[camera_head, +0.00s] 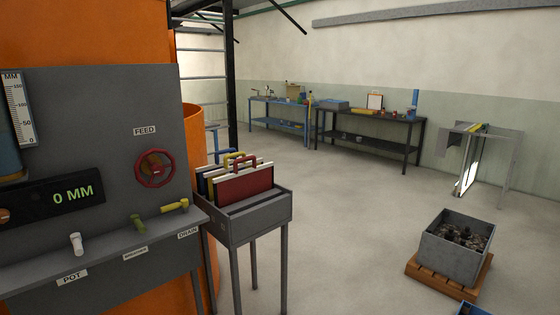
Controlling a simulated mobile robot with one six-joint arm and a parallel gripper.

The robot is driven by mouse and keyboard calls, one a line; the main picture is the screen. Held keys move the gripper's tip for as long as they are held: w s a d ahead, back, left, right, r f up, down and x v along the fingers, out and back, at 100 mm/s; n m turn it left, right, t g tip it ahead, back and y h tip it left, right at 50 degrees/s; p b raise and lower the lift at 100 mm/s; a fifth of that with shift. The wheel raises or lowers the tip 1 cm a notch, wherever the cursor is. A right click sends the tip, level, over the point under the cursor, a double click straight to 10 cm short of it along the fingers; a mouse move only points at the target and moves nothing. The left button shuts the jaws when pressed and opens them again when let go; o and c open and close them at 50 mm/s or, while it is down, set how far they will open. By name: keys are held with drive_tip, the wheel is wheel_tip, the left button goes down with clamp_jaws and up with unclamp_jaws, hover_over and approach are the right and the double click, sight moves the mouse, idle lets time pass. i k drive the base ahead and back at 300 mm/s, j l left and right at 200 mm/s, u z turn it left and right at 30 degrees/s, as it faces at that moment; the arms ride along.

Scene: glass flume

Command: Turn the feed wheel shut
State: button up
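The feed wheel (155,168) is a red handwheel on the grey control panel (110,110) at the left of the head view. A label reading FEED (145,131) sits just above it. The frame does not show how far the wheel is turned. A display (73,196) to its lower left reads 0 MM, and a gauge scale (20,108) marked in MM stands at the panel's left edge. My gripper is not in view.
Below the wheel are a white POT handle (77,243), a green handle (138,224) and a yellow DRAIN handle (174,206). A grey rack (250,220) of handled plates stands right of the panel. A metal bin (440,257) sits on a pallet. Open floor lies between.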

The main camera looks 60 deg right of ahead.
sight(156, 170)
drive_tip(key=z, duration=0.95)
